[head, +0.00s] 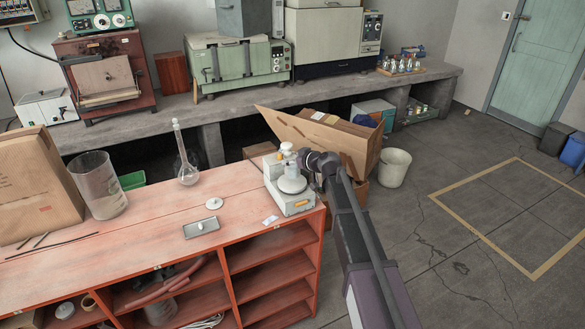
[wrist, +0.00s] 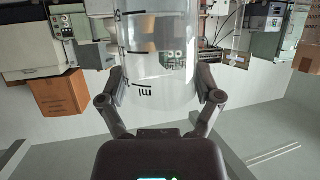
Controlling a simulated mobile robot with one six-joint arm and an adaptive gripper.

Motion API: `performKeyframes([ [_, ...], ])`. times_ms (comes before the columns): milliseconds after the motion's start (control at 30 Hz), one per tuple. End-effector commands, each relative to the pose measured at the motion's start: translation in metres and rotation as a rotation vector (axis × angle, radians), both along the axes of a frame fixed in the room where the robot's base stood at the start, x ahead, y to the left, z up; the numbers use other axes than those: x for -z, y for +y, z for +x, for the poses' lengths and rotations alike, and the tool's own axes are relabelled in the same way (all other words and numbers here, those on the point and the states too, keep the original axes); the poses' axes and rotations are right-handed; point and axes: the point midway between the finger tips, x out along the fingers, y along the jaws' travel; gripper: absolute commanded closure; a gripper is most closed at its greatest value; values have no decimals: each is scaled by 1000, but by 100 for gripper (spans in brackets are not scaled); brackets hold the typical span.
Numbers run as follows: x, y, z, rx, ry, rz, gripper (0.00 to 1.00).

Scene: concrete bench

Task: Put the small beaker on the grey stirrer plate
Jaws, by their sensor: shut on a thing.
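The small beaker (wrist: 160,60) is clear glass with black graduation marks and fills the middle of the wrist view. My gripper (wrist: 160,95) is shut on it, with one finger on each side. In the head view my gripper (head: 307,163) is at the right end of the red bench, over the grey stirrer plate (head: 297,205). The stirrer plate has a round pale top. The beaker is hard to make out there against the pale top. I cannot tell whether its base touches the plate.
A large glass beaker (head: 99,185), a long-necked flask (head: 187,170), a white lid (head: 214,203) and a small grey flat box (head: 201,227) stand on the red bench (head: 150,228). An open cardboard box (head: 335,140) is behind my gripper.

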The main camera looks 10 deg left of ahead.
Motion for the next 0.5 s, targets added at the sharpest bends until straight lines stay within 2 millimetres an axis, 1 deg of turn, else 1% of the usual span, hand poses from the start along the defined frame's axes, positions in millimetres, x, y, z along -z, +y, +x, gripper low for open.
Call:
performKeyframes([
  [33, 10, 0, 0, 0, 0, 0, 73],
  [200, 23, 0, 0, 0, 0, 0, 73],
  [333, 27, 0, -1, 0, 1, 1, 73],
  [500, 27, 0, 0, 0, 0, 0, 73],
])
